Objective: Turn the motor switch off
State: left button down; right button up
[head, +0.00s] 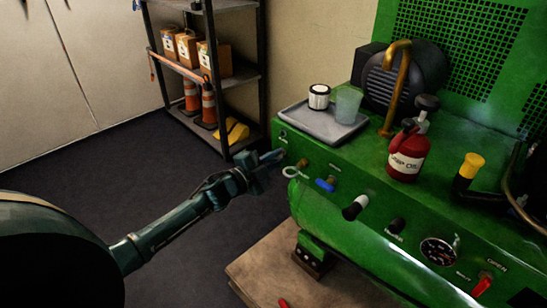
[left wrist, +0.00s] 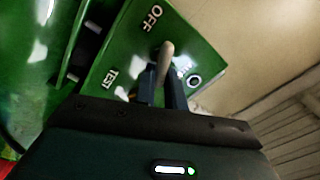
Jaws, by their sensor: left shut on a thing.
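A green panel (left wrist: 125,60) lettered OFF and TEST fills the upper middle of the left wrist view. A pale, rounded switch lever (left wrist: 167,50) stands out from it below the word OFF. My left gripper (left wrist: 163,85) is shut on this lever, its fingers on either side. In the head view my left gripper (head: 272,160) is at the left end of the green compressor (head: 350,220). The lever and its lettering are hidden there. My right gripper is not in view.
A grey tray (head: 325,125) with a white-and-black filter (head: 319,96) and a clear cup (head: 347,105) is on the compressor, near a red oil bottle (head: 407,157). A ring pull (head: 291,172) and knobs line its front. A shelf (head: 205,75) stands behind. Dark floor (head: 120,165) is open at left.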

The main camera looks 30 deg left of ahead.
pick_arm(q)
jog(key=m, duration=0.2)
jog(key=m+b, duration=0.1)
jog(key=m, duration=0.2)
jog(key=shift+d+f, duration=0.1)
jog(key=shift+f, duration=0.25)
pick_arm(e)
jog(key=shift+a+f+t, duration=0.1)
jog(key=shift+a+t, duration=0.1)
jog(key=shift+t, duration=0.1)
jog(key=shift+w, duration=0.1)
pick_arm(q)
jog(key=c, duration=1.5)
grip_release()
jog(key=shift+o, duration=0.2)
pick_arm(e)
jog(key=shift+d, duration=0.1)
pick_arm(q)
jog(key=shift+s, duration=0.15)
